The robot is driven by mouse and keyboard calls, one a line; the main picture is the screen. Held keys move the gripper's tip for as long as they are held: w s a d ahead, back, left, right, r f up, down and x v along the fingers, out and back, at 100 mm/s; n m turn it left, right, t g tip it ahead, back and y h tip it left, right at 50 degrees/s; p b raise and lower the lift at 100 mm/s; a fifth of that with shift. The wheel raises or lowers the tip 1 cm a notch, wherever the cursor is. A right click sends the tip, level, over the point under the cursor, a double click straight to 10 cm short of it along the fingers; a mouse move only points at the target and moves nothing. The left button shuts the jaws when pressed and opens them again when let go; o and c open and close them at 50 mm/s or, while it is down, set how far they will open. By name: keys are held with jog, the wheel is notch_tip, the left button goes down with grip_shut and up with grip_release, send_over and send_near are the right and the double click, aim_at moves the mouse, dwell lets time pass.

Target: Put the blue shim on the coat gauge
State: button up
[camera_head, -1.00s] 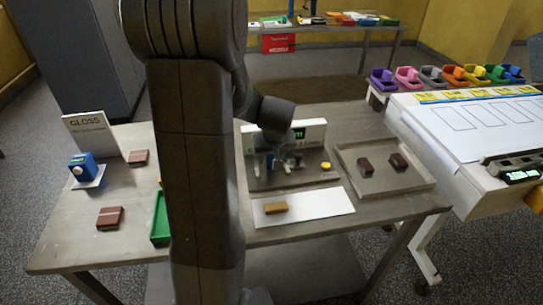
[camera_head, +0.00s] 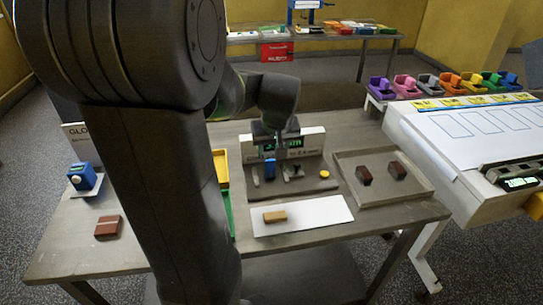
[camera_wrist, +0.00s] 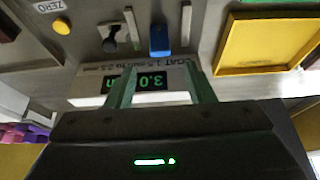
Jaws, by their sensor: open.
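The coat gauge (camera_head: 310,145) stands on the near table, with a lit green display on its back panel; it also shows upside down in the wrist view (camera_wrist: 85,92). The blue shim (camera_head: 269,168) is on the gauge's bed, left of a dark probe. In the wrist view the blue shim (camera_wrist: 159,40) lies between two thin pale bars. My gripper (camera_wrist: 161,72) is open, its fingers apart and empty over the gauge's back panel. The shim is clear of the fingers. The display seems to read 3.0. Whether the shim lies fully flat, I cannot tell.
A tan block (camera_head: 275,217) lies on a white sheet (camera_head: 330,214) before the gauge. A grey tray (camera_head: 422,194) with two brown blocks stands at right. A yellow tray (camera_wrist: 224,40) lies beside the gauge. A blue device (camera_head: 82,177) and a brown block (camera_head: 108,227) are at left.

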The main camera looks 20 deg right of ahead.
jog(key=shift+v, duration=1.05)
